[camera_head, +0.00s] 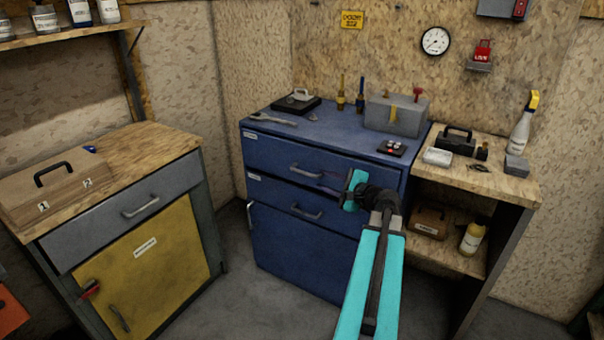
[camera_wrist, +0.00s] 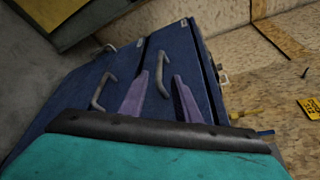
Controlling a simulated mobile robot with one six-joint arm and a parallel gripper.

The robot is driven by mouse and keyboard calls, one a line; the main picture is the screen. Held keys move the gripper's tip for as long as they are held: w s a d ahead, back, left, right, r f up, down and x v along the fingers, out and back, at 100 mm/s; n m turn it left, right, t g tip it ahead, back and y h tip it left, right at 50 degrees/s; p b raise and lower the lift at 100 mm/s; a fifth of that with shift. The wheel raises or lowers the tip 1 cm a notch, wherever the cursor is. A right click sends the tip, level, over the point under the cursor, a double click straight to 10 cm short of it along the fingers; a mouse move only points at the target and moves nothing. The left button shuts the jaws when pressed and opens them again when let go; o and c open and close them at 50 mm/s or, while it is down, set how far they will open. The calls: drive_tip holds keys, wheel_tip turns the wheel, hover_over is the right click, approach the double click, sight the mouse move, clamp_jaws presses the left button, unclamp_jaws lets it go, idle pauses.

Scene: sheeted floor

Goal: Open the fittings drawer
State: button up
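The blue cabinet (camera_head: 270,235) has two drawers above a lower door. Its upper drawer (camera_head: 268,155) has a grey bar handle (camera_head: 305,171), and the second drawer (camera_head: 268,190) has a similar handle (camera_head: 306,212). Both drawers look shut. Their labels are too small to read, so I cannot tell which is the fittings drawer. My gripper (camera_head: 322,180) is in front of the upper drawer, near its handle. In the wrist view its two purple fingers (camera_wrist: 161,76) are apart, with the upper handle (camera_wrist: 163,62) between them in the picture. I cannot tell whether they touch it.
Tools and a grey box (camera_head: 394,115) stand on the cabinet. A wooden shelf unit (camera_head: 500,185) is at right. At left is a bench with a grey drawer (camera_head: 95,230), a yellow door (camera_head: 150,270) and a wooden case (camera_head: 55,190). Floor (camera_head: 240,310) in front is clear.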

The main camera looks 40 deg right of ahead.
sight(306, 173)
drive_tip(key=x, duration=1.3)
drive_tip(key=shift+f, duration=0.1)
clamp_jaws()
